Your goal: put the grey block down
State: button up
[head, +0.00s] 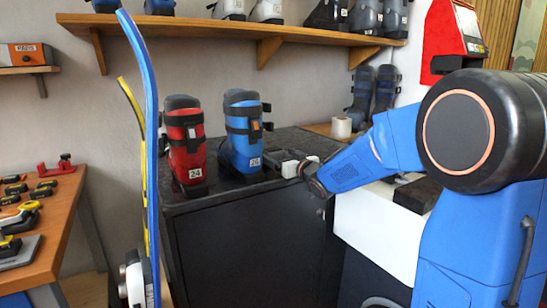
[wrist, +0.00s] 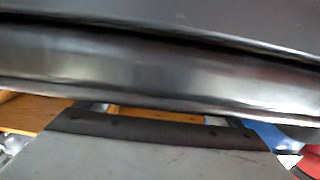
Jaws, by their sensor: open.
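My gripper (head: 291,167) is at the end of the blue arm, low over the right part of the black cabinet top (head: 225,200) in the head view. Its jaws are open. A small grey shape (head: 281,155) shows beside the fingers; it may be the grey block, but it is too small to tell it surely from the gripper, or whether it touches the top. In the wrist view a flat grey surface (wrist: 150,155) with a dark edge fills the lower middle, and dark bands cross the upper part. I cannot tell whether that grey surface is the block.
A red ski boot (head: 186,140) and a blue ski boot (head: 243,135) stand on the cabinet top, left of my gripper. Skis (head: 152,160) stand upright in front at left. A white roll (head: 341,127) is behind the arm. A wooden workbench (head: 50,235) with tools is at left.

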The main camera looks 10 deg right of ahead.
aim_at(277, 151)
jog(key=x, duration=0.4)
jog(key=shift+w+r, duration=0.35)
jog(key=shift+w, duration=0.05)
jog(key=shift+c, duration=0.3)
jog(key=c, duration=1.3)
jog(key=shift+r, duration=0.1)
